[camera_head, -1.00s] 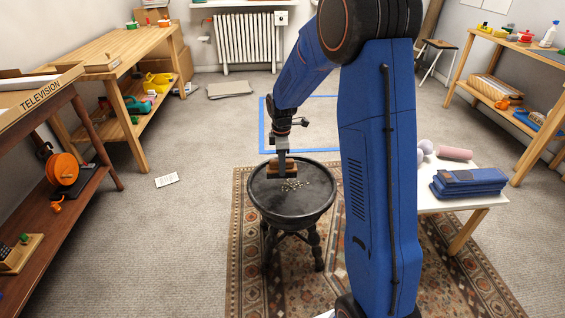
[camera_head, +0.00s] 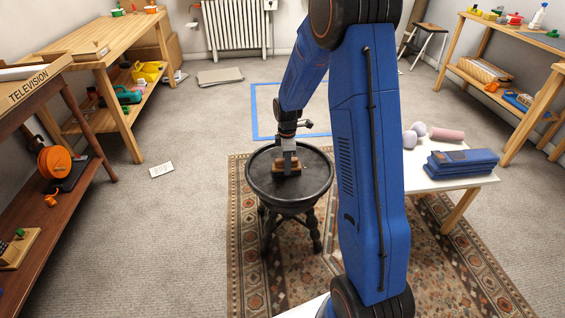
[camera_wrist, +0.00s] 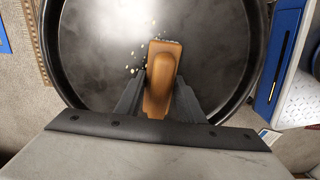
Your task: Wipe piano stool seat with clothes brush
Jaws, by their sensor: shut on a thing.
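The piano stool (camera_head: 260,188) is round and black with a raised rim and dark turned legs, standing on a patterned rug. My gripper (camera_head: 287,163) is shut on the clothes brush (camera_head: 281,171), a brown wooden block, over the middle of the seat. In the wrist view the brush (camera_wrist: 164,75) sits between the two dark fingers of my gripper (camera_wrist: 158,95), low over or on the seat (camera_wrist: 95,55); contact cannot be told. Pale crumbs (camera_wrist: 137,70) lie on the seat just left of the brush, with some by its far end.
A wooden bench (camera_head: 95,50) and brown shelf (camera_head: 75,215) line the left. Blue tape (camera_head: 255,110) marks the floor behind the stool.

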